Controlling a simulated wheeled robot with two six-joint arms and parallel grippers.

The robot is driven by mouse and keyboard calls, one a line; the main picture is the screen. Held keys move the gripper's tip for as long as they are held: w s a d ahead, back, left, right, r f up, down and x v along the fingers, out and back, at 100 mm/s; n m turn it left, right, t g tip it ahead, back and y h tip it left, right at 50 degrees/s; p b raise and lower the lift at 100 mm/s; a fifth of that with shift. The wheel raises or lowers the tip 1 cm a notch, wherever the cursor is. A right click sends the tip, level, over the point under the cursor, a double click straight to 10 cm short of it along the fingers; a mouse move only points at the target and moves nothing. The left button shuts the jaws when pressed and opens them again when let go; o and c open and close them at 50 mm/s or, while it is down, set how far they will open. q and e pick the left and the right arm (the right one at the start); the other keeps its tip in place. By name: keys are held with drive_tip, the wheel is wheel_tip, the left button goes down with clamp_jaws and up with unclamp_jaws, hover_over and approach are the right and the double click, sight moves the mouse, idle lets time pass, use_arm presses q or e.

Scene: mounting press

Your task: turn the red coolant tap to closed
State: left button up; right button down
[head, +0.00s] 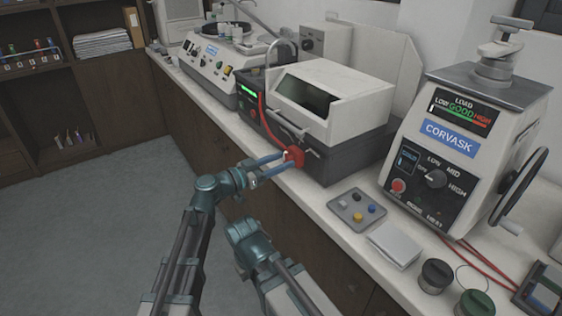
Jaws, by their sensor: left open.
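The red coolant tap (293,157) sits on the front of the grey and white cutting machine (335,100), at the lower left of its hood. A red hose runs up from near it. My left gripper (282,160) is open, with its two bluish fingers reaching to the tap from the left. The fingertips are at the tap's near side; I cannot tell whether they touch it. The tap's handle position is too small to read.
The mounting press (460,140) with its handwheel (523,187) stands to the right. A grey button tray (357,210), a pale flat block (394,243) and dark round pots (435,276) lie on the bench. A polisher (208,62) stands at the back left. The floor at left is clear.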

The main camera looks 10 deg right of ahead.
use_arm(q)
drive_tip(key=shift+w+d, duration=0.1)
drive_tip(key=shift+d, duration=0.05)
clamp_jaws()
idle(0.5)
drive_tip(key=n, duration=0.4)
drive_tip(key=shift+n, duration=0.3)
drive_tip(key=shift+w+f+n, duration=0.1)
drive_tip(key=shift+w+n, duration=0.05)
drive_tip(key=shift+n, duration=2.05)
unclamp_jaws()
